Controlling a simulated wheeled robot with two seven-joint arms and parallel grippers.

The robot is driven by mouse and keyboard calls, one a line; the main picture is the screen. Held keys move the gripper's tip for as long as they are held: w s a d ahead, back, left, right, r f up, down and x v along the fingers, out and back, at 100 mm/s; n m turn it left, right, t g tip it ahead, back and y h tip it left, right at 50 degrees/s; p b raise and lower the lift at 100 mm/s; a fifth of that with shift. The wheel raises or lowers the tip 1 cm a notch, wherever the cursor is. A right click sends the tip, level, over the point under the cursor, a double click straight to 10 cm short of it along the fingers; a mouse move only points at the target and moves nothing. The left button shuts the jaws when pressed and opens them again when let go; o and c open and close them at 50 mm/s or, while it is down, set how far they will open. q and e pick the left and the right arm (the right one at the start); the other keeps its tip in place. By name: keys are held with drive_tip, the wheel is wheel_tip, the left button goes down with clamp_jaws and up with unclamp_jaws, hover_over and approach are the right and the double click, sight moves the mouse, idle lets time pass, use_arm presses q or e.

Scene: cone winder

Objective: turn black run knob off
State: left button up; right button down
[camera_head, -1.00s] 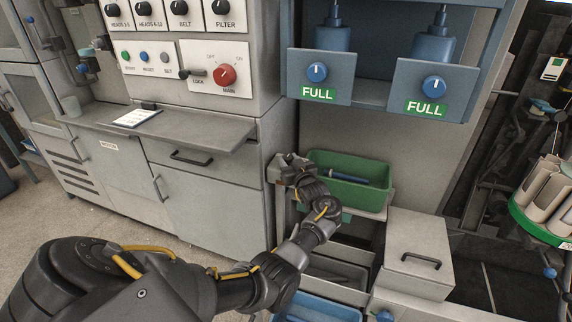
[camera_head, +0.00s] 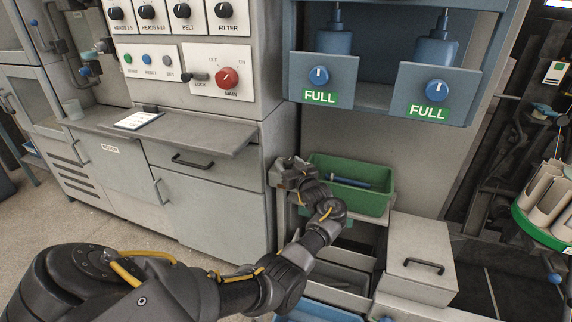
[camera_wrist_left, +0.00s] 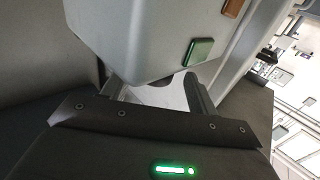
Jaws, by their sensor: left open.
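Several black knobs sit in a row at the top of the grey cabinet: heads 1-5 (camera_head: 115,13), heads 6-10 (camera_head: 148,11), belt (camera_head: 182,10) and filter (camera_head: 223,10). I cannot read the word "run" on any of them. My left gripper (camera_head: 280,172) is in front of the cabinet's right edge, low and well below the knobs, beside the green bin. It is open and apart from the knobs. In the left wrist view its fingers (camera_wrist_left: 155,92) are partly hidden by a pale grey block with a green patch. My right gripper is not seen.
A red main knob (camera_head: 228,78) is below the black ones. A shelf (camera_head: 205,137) juts out under the panel. A green bin (camera_head: 345,200), blue dispensers with full labels (camera_head: 327,80) and a grey lidded box (camera_head: 418,262) are at right.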

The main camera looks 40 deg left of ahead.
use_arm(q)
drive_tip(key=shift+d, duration=0.25)
drive_tip(key=v, duration=1)
drive_tip(key=shift+d+p, duration=0.2)
drive_tip(key=shift+p, duration=0.2)
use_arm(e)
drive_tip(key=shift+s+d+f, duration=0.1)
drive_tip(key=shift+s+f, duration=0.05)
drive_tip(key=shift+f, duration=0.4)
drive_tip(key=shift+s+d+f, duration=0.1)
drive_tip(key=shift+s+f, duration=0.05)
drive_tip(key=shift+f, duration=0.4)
use_arm(q)
drive_tip(key=shift+s, duration=0.1)
